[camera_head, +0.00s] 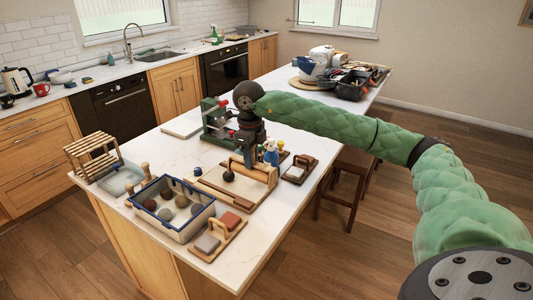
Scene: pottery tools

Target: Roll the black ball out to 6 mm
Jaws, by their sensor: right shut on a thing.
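A small black ball (228,176) lies on a pale wooden board (216,185) near the middle of the counter. A wooden rolling pin (262,174) lies along the right side of this board, beside the ball and apart from it. My right gripper (248,157) reaches down from above at the far end of the pin. It looks shut on the rolling pin, though the fingertips are small and partly hidden. My left gripper is not in view.
A blue-rimmed tray (150,211) with several balls, a wooden tray with two blocks (219,236) and a slatted rack (93,155) stand in front and left. A green device (211,117) stands behind the board. A bottle (271,155) and small tray (299,169) are right.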

